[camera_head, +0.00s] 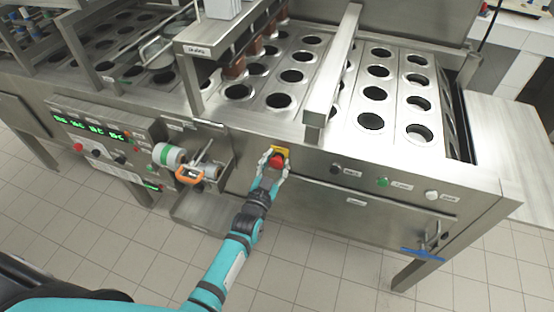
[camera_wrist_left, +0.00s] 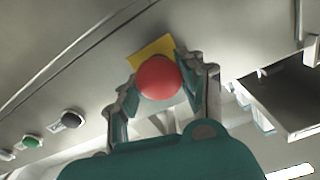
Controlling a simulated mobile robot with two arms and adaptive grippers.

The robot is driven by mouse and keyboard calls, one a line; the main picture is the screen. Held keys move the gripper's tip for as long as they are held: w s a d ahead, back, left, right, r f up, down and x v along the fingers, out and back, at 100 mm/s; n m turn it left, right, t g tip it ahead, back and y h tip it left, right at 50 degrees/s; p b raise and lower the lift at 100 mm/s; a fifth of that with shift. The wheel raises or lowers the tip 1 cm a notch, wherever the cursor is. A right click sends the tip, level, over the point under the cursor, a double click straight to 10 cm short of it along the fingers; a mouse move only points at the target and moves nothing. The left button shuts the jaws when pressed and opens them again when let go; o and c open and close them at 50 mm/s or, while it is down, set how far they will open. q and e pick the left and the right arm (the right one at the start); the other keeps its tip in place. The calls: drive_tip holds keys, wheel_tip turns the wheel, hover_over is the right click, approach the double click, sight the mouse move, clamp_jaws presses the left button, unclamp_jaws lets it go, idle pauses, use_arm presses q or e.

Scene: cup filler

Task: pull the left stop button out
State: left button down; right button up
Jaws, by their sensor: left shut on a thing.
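The left stop button (camera_head: 276,161) is a red knob on a yellow plate, on the front panel of the steel machine. It shows large in the left wrist view (camera_wrist_left: 159,78), with the yellow plate (camera_wrist_left: 152,50) behind it. My left gripper (camera_head: 272,164) has its fingers on both sides of the red knob and is shut on it. In the left wrist view the fingers (camera_wrist_left: 162,84) flank the knob. Whether the knob is pressed in or out cannot be told. My right gripper is not in view.
To the right on the panel are a black knob (camera_head: 336,168), a green button (camera_head: 382,182) and a white button (camera_head: 431,195). To the left are an orange-handled clamp (camera_head: 189,176) and a control panel with green displays (camera_head: 92,128). Tiled floor (camera_head: 330,262) below is free.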

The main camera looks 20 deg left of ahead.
use_arm(q)
drive_tip(key=shift+s+f, duration=0.1)
drive_tip(key=c, duration=0.7)
unclamp_jaws()
drive_tip(key=shift+s, duration=0.2)
drive_tip(key=s, duration=1.2)
drive_tip(key=shift+a, duration=0.2)
